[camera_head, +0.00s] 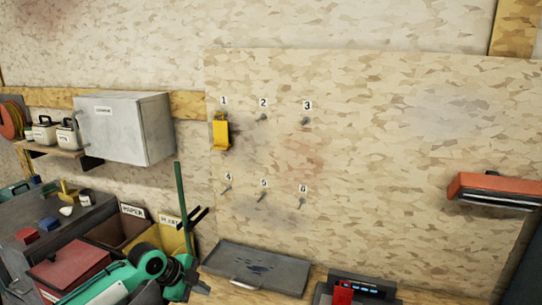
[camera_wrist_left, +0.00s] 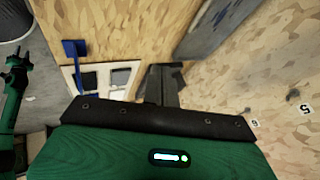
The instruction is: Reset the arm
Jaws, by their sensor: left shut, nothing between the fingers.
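My left arm comes in at the bottom left of the head view, green with dark joints. Its gripper (camera_head: 201,287) is low, beside the left end of the grey tray. In the left wrist view the dark fingers (camera_wrist_left: 161,84) are together with nothing between them.
A grey tray (camera_head: 229,274) lies below a wall board (camera_head: 400,130) with numbered pegs; a yellow item (camera_head: 220,134) hangs at peg 1. A green post (camera_head: 181,205) with dark prongs stands near the arm. Bins (camera_head: 118,233), a grey cabinet (camera_head: 125,125) and an orange-red wall piece (camera_head: 495,188) are around.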

